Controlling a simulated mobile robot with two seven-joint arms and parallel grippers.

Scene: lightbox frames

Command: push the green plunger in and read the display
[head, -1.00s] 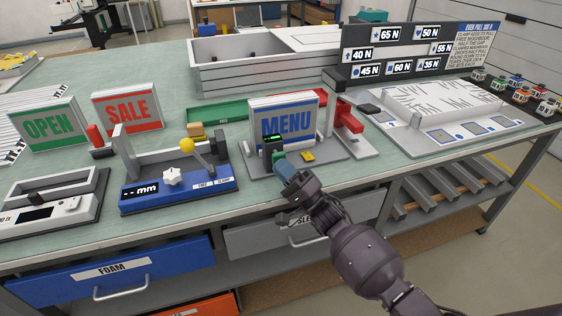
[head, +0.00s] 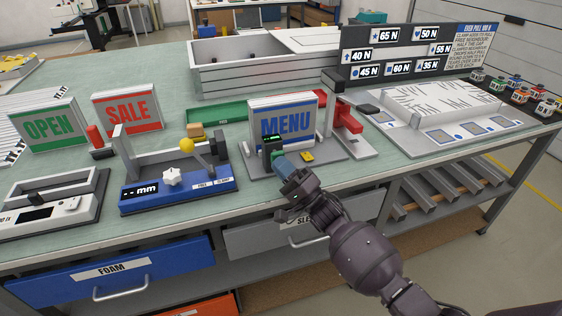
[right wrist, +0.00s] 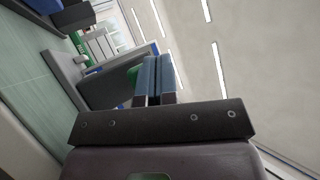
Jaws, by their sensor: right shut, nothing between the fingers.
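The green plunger (head: 276,154) sticks out of the near side of a dark gauge block (head: 267,146) in front of the MENU sign (head: 283,121). A small green-lit display (head: 272,138) is on the block's top; its figures are too small to read. My right gripper (head: 280,160) is shut and empty, its blue fingertips at the plunger's near end. In the right wrist view, the fingers (right wrist: 155,72) stand in front of the plunger (right wrist: 132,74), partly covering it; contact cannot be told. My left gripper is not in view.
The MENU sign stands on a grey fixture (head: 322,163) with a yellow pad. A blue fixture (head: 212,185) with a yellow-knobbed lever stands to the left. A red clamp (head: 347,118) is to the right. Drawers lie below the bench's front edge.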

